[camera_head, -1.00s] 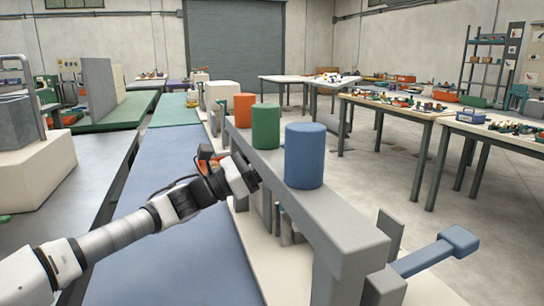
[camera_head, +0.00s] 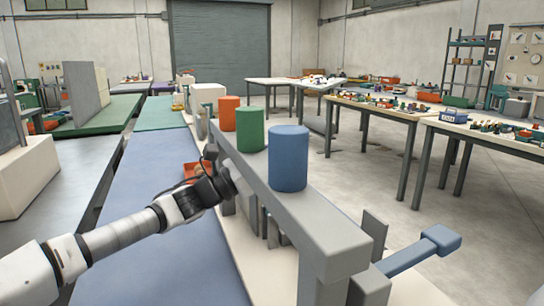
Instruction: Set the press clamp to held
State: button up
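A grey beam (camera_head: 300,213) runs along a bench-top machine, with orange (camera_head: 229,113), green (camera_head: 250,129) and blue (camera_head: 288,158) cylinders on top. A blue-ended lever (camera_head: 425,249) sticks out to the right from the machine's near end. I cannot tell for sure which part is the press clamp; no part is labelled. My gripper (camera_head: 233,181) is at the left side of the beam, below the green cylinder and well apart from the blue lever. Its fingertips are not clear, and I cannot see whether it touches anything.
Grey upright parts (camera_head: 262,219) stand under the beam, partly hidden. An orange tray (camera_head: 196,169) lies behind my wrist. A blue mat (camera_head: 175,257) covers the bench left of the machine. Tables with small parts (camera_head: 385,112) stand at the right, with open floor between.

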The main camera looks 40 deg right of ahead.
jog(key=shift+o, duration=0.8)
jog(key=b+v, duration=0.1)
jog(key=v, duration=1.3)
jog(key=shift+d, duration=0.1)
